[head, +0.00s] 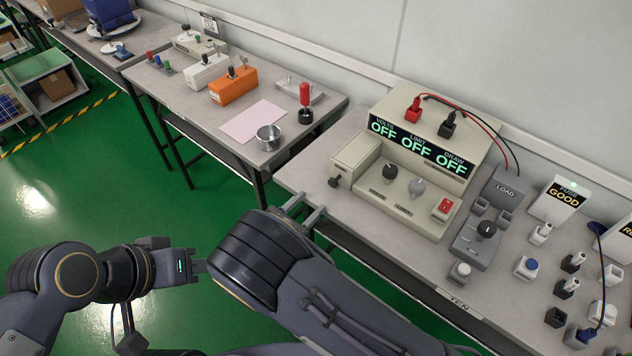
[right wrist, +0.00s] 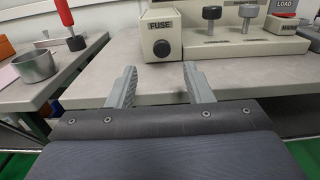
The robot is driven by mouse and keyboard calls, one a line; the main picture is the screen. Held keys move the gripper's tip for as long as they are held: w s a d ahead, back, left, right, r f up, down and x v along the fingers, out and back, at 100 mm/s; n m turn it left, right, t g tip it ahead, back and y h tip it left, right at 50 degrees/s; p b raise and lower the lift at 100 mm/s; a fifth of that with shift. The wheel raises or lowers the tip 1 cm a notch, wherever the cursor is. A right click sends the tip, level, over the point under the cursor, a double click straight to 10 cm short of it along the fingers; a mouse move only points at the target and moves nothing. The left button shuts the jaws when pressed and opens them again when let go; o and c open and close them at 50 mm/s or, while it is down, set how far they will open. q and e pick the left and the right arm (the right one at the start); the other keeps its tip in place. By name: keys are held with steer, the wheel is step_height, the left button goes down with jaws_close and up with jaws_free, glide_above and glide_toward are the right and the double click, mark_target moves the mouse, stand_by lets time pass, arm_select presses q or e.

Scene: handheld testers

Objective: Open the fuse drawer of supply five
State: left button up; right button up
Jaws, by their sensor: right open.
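A beige power supply (head: 415,150) stands on the right-hand bench, its display reading OFF three times. The fuse drawer (head: 357,160) is at its left end, with a dark round knob (head: 335,181) on the front. In the right wrist view the drawer front (right wrist: 158,28) is labelled FUSE, its knob (right wrist: 162,48) is straight ahead, and the drawer looks closed. My right gripper (head: 304,208) is open and empty, in front of and below the knob at the bench edge; its two fingers (right wrist: 159,82) are spread apart. My left gripper (head: 196,267) is far left over the floor, its fingertips partly hidden.
The front edge of the supply's bench carries a TEN label (head: 459,301). A metal cup (head: 268,137) and a red-handled tool (head: 305,100) stand on the bench to the left.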

mark_target(331, 183)
steer(key=p+x, duration=0.1)
steer(key=x, duration=0.6)
steer(key=shift+w+d, duration=0.2)
steer(key=shift+d, duration=0.05)
steer(key=shift+s, duration=0.1)
jaws_close()
